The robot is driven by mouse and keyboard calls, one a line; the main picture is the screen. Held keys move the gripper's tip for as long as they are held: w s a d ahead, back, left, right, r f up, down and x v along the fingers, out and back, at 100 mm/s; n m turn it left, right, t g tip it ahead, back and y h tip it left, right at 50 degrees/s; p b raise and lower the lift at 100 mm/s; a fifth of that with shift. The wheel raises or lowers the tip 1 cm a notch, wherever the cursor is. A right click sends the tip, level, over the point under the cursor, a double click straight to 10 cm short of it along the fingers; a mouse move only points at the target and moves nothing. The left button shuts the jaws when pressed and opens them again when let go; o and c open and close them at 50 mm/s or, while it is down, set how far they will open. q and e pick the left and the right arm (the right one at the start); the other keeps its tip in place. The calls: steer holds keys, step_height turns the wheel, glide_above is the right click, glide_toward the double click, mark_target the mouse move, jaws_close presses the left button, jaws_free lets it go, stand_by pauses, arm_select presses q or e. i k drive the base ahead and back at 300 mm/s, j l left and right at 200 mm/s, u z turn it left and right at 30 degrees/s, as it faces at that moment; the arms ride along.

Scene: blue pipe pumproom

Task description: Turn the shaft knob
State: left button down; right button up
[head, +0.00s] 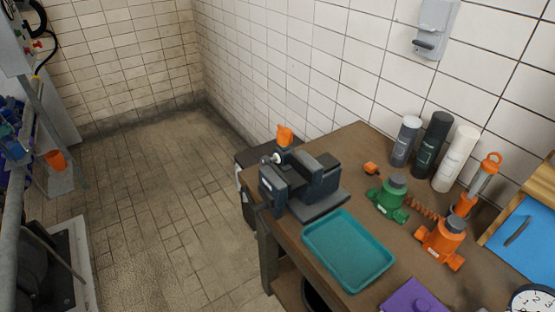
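A dark grey bench vise (322,172) stands on the left end of the brown workbench (355,136). An orange knob (285,136) stands up at the vise's back left. A light round metal end (276,158) shows just below it, between the jaws. I take the orange piece to be the shaft knob; the shaft itself is mostly hidden by the vise. Neither of my grippers is in this view, and nothing touches the knob.
A teal tray (348,285) lies in front of the vise. Green (388,203) and orange (440,243) pump-like parts, a coiled orange cord and several bottles (433,138) stand to the right. A purple object (412,297) is at the front. Tiled floor (170,200) left of the bench is clear.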

mark_target(265, 160)
steer(key=z, duration=0.25)
steer(key=i+j+z, duration=0.2)
steer(key=z, duration=0.25)
steer(key=i+j+z, duration=0.1)
steer(key=j+z, duration=0.35)
